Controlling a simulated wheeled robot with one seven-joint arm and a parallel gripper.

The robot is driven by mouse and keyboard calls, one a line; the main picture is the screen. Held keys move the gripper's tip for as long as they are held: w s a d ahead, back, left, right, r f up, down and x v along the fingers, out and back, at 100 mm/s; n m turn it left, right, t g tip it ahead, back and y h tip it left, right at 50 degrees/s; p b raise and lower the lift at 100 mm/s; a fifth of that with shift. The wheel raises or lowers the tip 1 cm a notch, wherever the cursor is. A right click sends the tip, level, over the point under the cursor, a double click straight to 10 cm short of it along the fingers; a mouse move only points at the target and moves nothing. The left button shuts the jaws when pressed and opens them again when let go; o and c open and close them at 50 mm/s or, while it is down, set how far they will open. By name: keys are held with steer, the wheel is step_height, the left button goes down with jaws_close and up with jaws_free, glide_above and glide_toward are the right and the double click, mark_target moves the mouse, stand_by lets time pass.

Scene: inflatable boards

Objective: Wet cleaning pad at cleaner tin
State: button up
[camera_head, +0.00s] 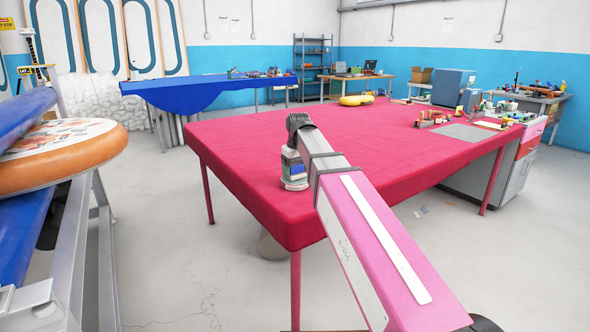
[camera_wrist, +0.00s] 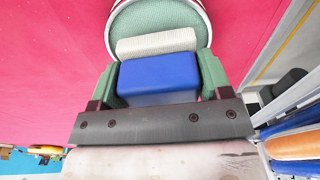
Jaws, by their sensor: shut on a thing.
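The cleaning pad (camera_wrist: 155,76) has a blue block and a pale textured layer (camera_wrist: 156,43). My gripper (camera_wrist: 157,72) is shut on the blue block, with a green finger on each side of it. The pale layer is over the round, light green top of the cleaner tin (camera_wrist: 125,28) in the wrist view; I cannot tell whether it touches. In the head view the tin (camera_head: 293,184) stands on the near left part of the red-covered table, under my gripper (camera_head: 291,162). The pad is small and partly hidden there.
The red table (camera_head: 330,150) is largely bare around the tin. Tools and small bottles stand at its far right, with a yellow ring (camera_head: 356,100) at the back. A rack with blue boards and an orange-rimmed board (camera_head: 65,155) stands at left.

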steer(key=shift+f, duration=0.45)
stand_by(1.2)
steer(key=shift+r, duration=0.15)
steer(key=shift+r, duration=3.4)
